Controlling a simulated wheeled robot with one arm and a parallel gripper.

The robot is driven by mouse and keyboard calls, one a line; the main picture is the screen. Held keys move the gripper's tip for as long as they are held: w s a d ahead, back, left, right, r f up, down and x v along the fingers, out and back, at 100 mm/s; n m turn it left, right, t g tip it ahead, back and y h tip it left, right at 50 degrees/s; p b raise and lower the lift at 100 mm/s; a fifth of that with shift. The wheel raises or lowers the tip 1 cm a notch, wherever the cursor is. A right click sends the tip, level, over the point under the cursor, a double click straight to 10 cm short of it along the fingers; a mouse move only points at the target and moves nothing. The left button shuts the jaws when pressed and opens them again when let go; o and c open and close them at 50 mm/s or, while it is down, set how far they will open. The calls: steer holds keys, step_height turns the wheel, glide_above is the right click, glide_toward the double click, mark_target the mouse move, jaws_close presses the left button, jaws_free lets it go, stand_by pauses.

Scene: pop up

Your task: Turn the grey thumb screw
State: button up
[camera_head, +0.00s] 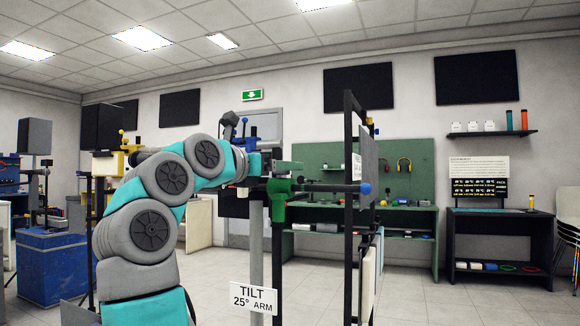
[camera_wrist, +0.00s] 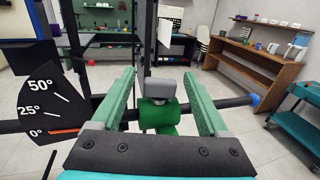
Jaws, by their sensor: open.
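The grey thumb screw (camera_wrist: 160,87) shows in the wrist view as a rounded grey block on top of a green clamp (camera_wrist: 160,118). The clamp sits around a dark rod with a blue end cap (camera_wrist: 254,101). My gripper (camera_wrist: 159,74) is open, one green finger on each side of the screw, with visible gaps. A black dial (camera_wrist: 42,105) marked 0°, 25° and 50° has its orange pointer at 0°. In the head view the green clamp (camera_head: 278,198) is below my gripper; I cannot make out the screw there. A sign (camera_head: 253,297) reads "TILT 25° ARM".
A dark upright frame with a grey panel (camera_head: 368,168) stands right of the clamp in the head view. A green workbench (camera_head: 400,212) and a dark shelf unit (camera_head: 500,222) are farther back. A blue crate (camera_head: 50,265) stands at left.

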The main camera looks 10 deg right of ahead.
steer(key=shift+x, duration=1.8)
jaws_close()
